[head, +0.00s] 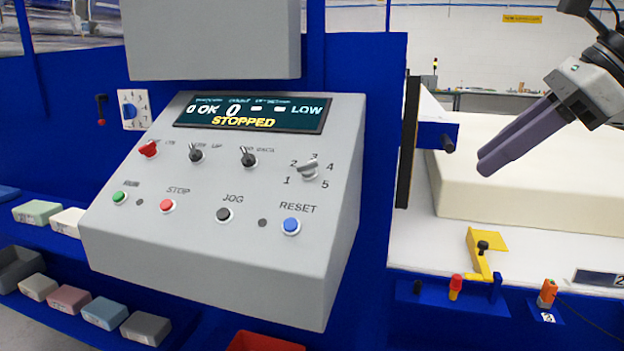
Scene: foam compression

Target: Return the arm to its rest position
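My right gripper (484,162) comes in from the upper right, with a light grey body and two long purple-grey fingers pointing down and to the left. The fingers lie side by side with no gap showing, and nothing is seen between them. It appears in front of the large cream foam block (530,190), to the right of the grey control console (225,205); I cannot tell how far it is from the foam. The console's display (252,113) reads STOPPED, OK and LOW. My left gripper is out of view.
A yellow clamp (483,252) and an orange-topped switch (547,293) sit at the white table's (415,245) front edge. A dark vertical bar (408,140) stands between console and foam. Small foam samples (69,299) lie on blue shelves at left. A red bin (264,342) is below.

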